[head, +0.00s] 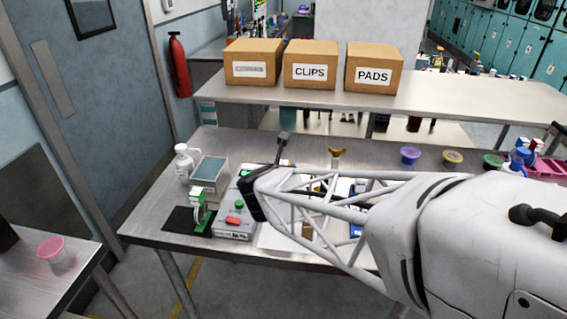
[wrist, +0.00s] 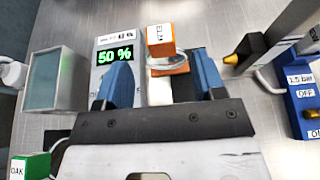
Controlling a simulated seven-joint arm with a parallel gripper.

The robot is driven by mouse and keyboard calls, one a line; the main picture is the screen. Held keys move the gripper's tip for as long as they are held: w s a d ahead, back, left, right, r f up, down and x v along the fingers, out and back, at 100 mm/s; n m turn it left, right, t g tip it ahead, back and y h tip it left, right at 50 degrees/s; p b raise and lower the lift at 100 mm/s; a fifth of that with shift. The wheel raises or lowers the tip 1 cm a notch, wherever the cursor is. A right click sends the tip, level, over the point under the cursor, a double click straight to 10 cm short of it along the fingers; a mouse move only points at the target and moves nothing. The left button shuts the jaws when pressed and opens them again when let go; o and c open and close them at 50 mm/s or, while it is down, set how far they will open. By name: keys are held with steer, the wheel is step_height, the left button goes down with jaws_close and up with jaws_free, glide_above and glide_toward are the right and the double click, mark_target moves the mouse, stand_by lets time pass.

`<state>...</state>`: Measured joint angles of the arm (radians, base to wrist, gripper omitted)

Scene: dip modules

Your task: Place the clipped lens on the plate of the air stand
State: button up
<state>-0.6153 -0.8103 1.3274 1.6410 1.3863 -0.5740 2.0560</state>
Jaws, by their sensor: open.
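In the wrist view my gripper (wrist: 160,68) is open, with one blue finger on each side of a clip. This clip has an orange-edged white block (wrist: 160,39) with a printed label. A clear round lens-like piece (wrist: 168,62) shows below it, over an orange part. I cannot tell whether the fingers touch it. A blue control box (wrist: 303,90) marked 1.5 bar and OFF stands at the right, beside a brass-tipped nozzle (wrist: 237,60). I cannot make out the stand's plate. In the head view my arm hides this area.
A green-and-white clip (head: 199,205) stands on a black mat (head: 177,222). A teal-topped box (head: 209,171), a white bottle (head: 184,163) and a grey button unit (head: 235,227) are close by. A display (wrist: 115,56) reads 50 %. Several coloured cups stand at the back right.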

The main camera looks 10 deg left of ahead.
steer(key=shift+v, duration=2.35)
steer(key=shift+w, duration=0.1)
steer(key=s+d+r+n+g+y, duration=0.4)
steer(key=d+r+n, duration=0.55)
steer(key=n, duration=0.95)
steer(key=s+d+f+n+g+h, duration=0.1)
steer(key=s+d+n+g+h, duration=0.1)
steer(key=s+d+n, duration=0.6)
steer(key=s+d+f+n+g+h, duration=0.1)
steer(key=s+d+n+g+h, duration=0.1)
steer(key=s+d+n+g, duration=0.3)
steer(key=s+d+n, duration=0.3)
steer(key=s+d, duration=0.4)
steer(key=shift+s+d+f+n, duration=0.2)
steer(key=shift+f+n, duration=0.15)
steer(key=shift+n, duration=0.05)
steer(key=shift+o, duration=0.5)
